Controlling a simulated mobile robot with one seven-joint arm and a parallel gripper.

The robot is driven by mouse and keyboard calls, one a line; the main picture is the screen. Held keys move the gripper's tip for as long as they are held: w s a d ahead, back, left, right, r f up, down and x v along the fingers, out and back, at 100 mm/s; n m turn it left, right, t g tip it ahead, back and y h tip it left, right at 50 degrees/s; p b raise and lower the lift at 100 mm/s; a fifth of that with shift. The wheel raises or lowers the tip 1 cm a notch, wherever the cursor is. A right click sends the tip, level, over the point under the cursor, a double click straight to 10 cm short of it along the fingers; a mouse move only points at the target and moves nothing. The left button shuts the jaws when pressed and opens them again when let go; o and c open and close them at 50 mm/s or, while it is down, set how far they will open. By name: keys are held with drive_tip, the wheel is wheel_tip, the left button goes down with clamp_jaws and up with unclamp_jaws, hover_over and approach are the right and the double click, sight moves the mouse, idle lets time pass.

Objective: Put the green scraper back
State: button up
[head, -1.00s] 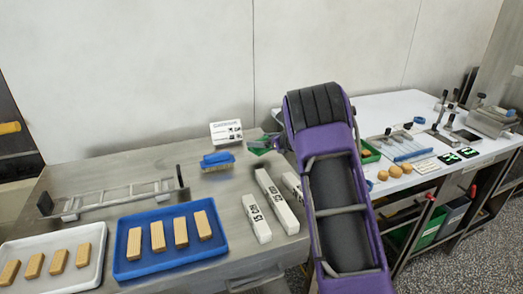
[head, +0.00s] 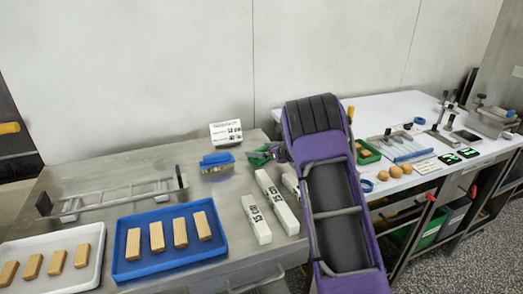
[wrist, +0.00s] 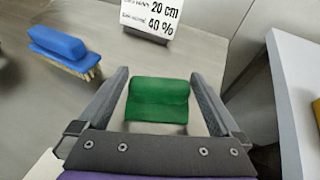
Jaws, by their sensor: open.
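The green scraper (head: 260,156) is on the steel table near its right end, in front of the white sign and right of the blue brush. In the wrist view the green scraper (wrist: 158,100) lies between the two fingers of my gripper (wrist: 160,85), with a visible gap on each side. My gripper (head: 274,153) is open around it, low over the table. My arm hides part of the area to the right in the head view.
A blue brush (head: 217,162) stands left of the scraper, and a white sign (head: 226,133) behind it. White labelled bars (head: 257,219) lie in front. A blue tray (head: 122,268) with wooden blocks is further left. A white table (head: 380,108) adjoins on the right.

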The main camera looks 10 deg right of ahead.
drive_tip(key=shift+r, duration=0.25)
drive_tip(key=v, duration=1.2)
drive_tip(key=shift+f, duration=0.15)
